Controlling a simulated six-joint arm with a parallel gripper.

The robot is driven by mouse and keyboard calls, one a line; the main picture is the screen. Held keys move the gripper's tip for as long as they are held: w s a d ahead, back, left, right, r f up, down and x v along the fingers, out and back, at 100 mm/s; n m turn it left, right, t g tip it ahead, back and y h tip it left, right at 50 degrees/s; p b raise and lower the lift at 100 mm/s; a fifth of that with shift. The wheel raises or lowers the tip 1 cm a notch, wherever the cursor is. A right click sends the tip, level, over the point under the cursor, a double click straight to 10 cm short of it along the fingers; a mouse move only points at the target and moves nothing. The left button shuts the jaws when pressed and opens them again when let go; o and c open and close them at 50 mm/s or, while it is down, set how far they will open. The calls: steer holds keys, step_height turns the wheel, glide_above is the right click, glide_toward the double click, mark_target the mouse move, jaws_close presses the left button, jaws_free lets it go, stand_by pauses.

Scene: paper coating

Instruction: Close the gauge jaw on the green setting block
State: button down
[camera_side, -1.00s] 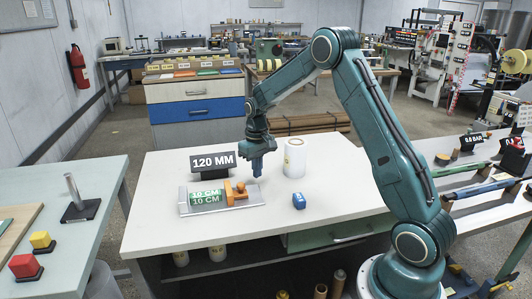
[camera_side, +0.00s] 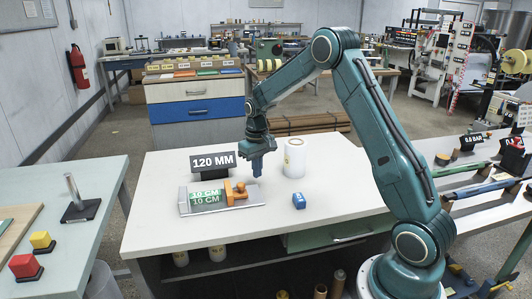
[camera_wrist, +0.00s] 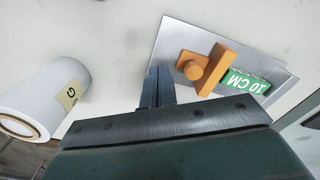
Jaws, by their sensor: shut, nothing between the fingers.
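The gauge is a flat grey plate (camera_side: 250,203) on the white table. Its orange jaw (camera_side: 235,192), with a round knob, stands at the right end of the green setting block (camera_side: 207,197) marked 10 CM. In the wrist view the orange jaw (camera_wrist: 213,72) lies right beside the green block (camera_wrist: 246,82); I cannot tell whether they touch. My gripper (camera_side: 257,170) is shut and empty, pointing down just right of and behind the jaw. In the wrist view its fingers (camera_wrist: 158,78) are together at the plate's edge, apart from the knob.
A sign reading 120 MM (camera_side: 213,162) stands behind the gauge. A white roll (camera_side: 294,158) stands upright right of my gripper. The table front is clear.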

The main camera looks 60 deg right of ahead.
mark_target(243, 184)
steer(key=shift+f, duration=0.45)
steer(key=shift+f, duration=0.35)
steer(key=shift+f, duration=0.35)
steer(key=shift+f, duration=0.35)
steer(key=shift+f, duration=0.7)
steer(key=shift+w+a, duration=1.7)
stand_by(2.9)
steer(key=shift+s+d, duration=0.1)
steer(key=shift+d, duration=0.05)
steer(key=shift+s+d, duration=0.6)
steer(key=shift+s, duration=0.05)
stand_by(0.3)
